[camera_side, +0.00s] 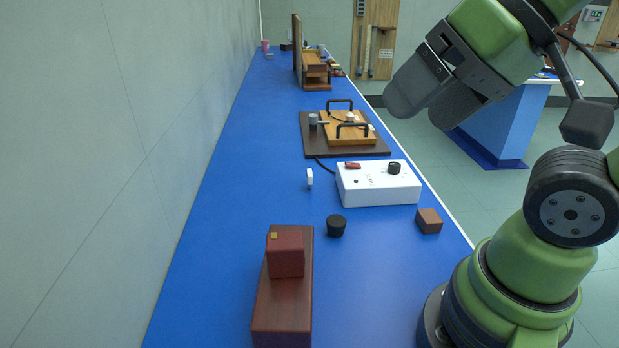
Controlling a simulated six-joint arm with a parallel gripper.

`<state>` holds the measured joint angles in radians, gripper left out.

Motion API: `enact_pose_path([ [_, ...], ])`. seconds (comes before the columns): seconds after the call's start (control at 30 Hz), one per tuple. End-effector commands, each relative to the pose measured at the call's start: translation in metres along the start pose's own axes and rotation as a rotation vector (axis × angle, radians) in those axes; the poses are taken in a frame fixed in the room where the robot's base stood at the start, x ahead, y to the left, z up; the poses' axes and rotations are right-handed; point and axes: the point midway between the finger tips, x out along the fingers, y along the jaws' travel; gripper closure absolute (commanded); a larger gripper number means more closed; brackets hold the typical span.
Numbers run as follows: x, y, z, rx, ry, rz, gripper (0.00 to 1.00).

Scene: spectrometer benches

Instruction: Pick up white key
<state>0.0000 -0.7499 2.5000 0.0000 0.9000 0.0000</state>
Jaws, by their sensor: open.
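A small white upright piece (310,178), which looks like the white key, stands on the blue bench just left of the white box. Its fine shape is too small to tell. My gripper (418,108) is open and empty. It hangs in the upper right of the picture, above and to the right of the bench, well apart from the white piece. Nothing hides the white piece.
A white control box (378,186) with a black knob stands beside the piece. Nearer are a black knob-like piece (336,226), a brown block (429,221) and a dark red block (286,254) on a wooden base (283,318). A wooden board with black handles (349,130) lies behind. The bench's left side is clear.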

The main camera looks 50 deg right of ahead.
Motion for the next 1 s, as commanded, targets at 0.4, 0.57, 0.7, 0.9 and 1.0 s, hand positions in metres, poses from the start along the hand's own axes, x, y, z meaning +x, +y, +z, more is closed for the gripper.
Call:
enact_pose_path([
  [0.4,0.0,0.0,0.0,0.0,0.0,0.0,0.56],
  [0.57,0.004,0.0,-0.012,0.017,-0.007,0.027,0.56],
  [0.7,0.02,0.003,-0.048,0.064,-0.021,0.107,0.56],
  [0.9,0.067,0.018,-0.112,0.144,-0.033,0.248,0.56],
  [1.0,0.099,0.031,-0.138,0.177,-0.038,0.312,0.56],
])
